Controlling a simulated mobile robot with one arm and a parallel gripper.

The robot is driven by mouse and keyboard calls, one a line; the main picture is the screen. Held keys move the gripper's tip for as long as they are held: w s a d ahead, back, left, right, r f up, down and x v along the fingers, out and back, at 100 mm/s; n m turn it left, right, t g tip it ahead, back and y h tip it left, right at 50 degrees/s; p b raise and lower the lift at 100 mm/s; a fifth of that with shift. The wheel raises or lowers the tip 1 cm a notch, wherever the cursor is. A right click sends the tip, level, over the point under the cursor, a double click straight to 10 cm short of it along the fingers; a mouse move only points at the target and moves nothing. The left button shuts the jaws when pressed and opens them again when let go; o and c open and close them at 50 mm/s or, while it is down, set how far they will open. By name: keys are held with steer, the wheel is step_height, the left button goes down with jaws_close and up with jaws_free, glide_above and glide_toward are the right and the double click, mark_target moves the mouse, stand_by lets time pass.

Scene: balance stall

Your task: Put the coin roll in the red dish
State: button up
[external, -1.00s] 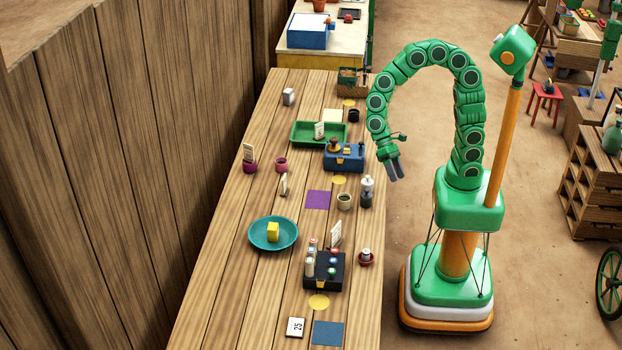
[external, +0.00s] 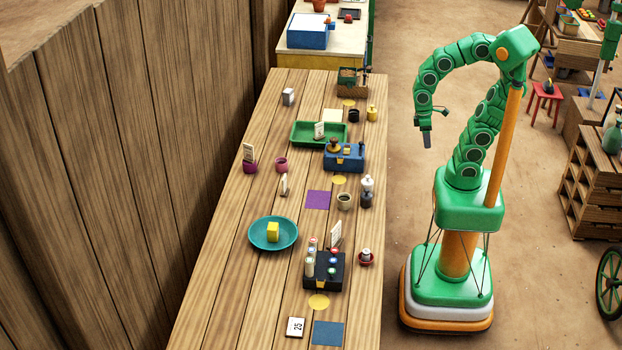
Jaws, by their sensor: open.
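Several pale upright cylinders (external: 310,268) stand at the left side of the black rack (external: 326,280); I cannot tell whether one is the coin roll. My gripper (external: 427,141) is open and empty, pointing down, off the table's right side and well up and back from the red dish. Its fingers are seen nearly edge-on.
A blue box (external: 344,162), a green tray (external: 300,139), a dark bottle (external: 366,198) and a cup (external: 345,201) stand farther back. The table's near left part is bare.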

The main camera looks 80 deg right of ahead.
steer(key=shift+s+d+r+t+h, duration=0.15)
steer(key=shift+s+d+r+h, duration=0.1)
steer(key=shift+s+d, duration=0.4)
steer(key=shift+s+d+r+t+h, duration=0.2)
steer(key=shift+s+d+h, duration=0.1)
steer(key=shift+d, duration=0.65)
